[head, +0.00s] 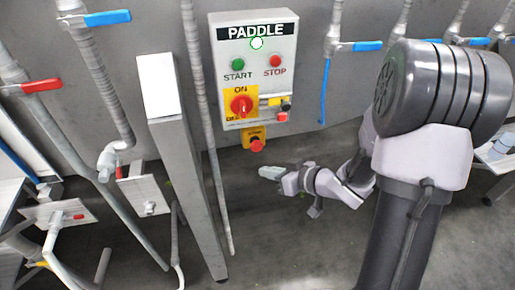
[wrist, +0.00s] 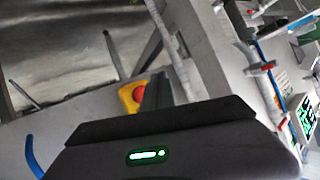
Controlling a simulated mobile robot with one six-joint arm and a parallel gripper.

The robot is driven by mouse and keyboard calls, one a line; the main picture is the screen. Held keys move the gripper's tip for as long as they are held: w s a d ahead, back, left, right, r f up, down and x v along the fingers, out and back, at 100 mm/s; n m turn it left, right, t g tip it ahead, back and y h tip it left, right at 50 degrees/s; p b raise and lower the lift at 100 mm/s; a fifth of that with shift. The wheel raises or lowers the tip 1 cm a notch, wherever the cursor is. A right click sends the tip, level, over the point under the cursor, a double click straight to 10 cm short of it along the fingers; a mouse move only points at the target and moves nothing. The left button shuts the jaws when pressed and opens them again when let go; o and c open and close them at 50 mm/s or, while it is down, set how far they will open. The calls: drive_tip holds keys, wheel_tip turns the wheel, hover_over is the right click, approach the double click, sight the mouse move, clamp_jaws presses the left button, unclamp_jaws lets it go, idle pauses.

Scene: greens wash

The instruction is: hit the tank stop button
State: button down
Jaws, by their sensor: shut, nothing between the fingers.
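A grey control box (head: 284,95) labelled PADDLE hangs on the wall in the head view. It has a green START button (head: 238,64) and a red STOP button (head: 275,61). Below it is a small yellow box (head: 247,138) with a red mushroom button (head: 257,146). The mushroom button also shows in the wrist view (wrist: 138,95), just beyond my gripper. No label naming the tank is readable. My gripper (head: 268,172) is shut and empty, below and slightly right of the mushroom button in the head view, apparently apart from it.
A red rotary switch (head: 241,105) on a yellow plate sits on the control box. A grey post (head: 185,170) stands left of the box, with a thin pipe (head: 207,130) between. Pipes with a red valve handle (head: 42,86) and blue handles (head: 367,46) line the wall.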

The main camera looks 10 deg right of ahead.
drive_tip(key=shift+w+p, duration=0.4)
drive_tip(key=shift+w, duration=2.55)
drive_tip(key=shift+w, duration=0.1)
drive_tip(key=shift+w+p, duration=0.3)
drive_tip(key=shift+w, duration=0.45)
drive_tip(key=shift+s, duration=0.85)
drive_tip(key=s, duration=0.5)
